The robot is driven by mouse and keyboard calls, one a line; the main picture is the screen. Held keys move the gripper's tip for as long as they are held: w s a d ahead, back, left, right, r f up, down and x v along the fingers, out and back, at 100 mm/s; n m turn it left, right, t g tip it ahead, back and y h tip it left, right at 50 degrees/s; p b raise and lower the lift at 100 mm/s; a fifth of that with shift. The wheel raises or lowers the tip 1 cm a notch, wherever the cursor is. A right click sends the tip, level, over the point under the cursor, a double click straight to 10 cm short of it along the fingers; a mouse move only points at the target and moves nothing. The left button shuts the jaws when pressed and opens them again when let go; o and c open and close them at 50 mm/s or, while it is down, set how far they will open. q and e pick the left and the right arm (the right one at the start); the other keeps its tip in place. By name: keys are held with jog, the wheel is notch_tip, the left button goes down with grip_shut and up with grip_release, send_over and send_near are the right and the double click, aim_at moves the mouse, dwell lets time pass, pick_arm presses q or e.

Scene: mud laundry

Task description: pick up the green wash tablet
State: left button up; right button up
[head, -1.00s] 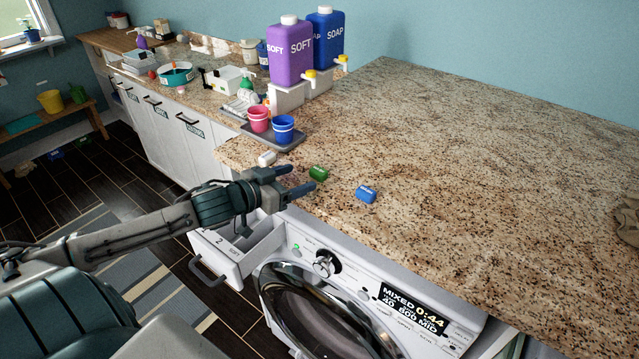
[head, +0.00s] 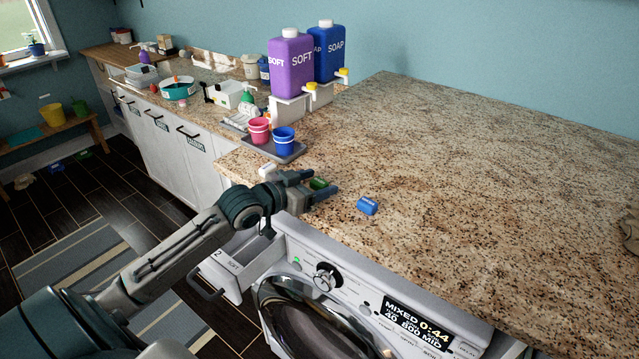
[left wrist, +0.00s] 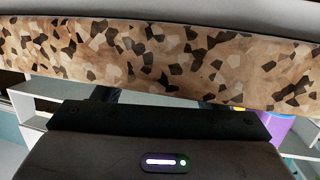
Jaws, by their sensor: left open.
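The green wash tablet (head: 318,183) lies on the speckled counter near its front edge, above the washing machine. My left gripper (head: 319,184) is open, with one finger on the far side of the tablet and one on the near side in the head view. The fingers partly cover the tablet, and I cannot tell whether they touch it. A blue tablet (head: 367,206) lies to the right and a white tablet (head: 268,170) to the left. The left wrist view shows the counter's edge (left wrist: 170,55) close up and no tablet. My right gripper is not in view.
A grey tray with a pink cup (head: 259,131) and a blue cup (head: 284,141) stands behind the gripper. Purple SOFT (head: 291,65) and blue SOAP (head: 328,50) dispensers stand beyond. An open drawer (head: 240,262) juts out below.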

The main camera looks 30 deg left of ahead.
pick_arm(q)
jog(key=shift+w+d+f, duration=0.15)
jog(key=shift+w+d, duration=0.05)
jog(key=shift+w, duration=0.4)
jog(key=c, duration=1.1)
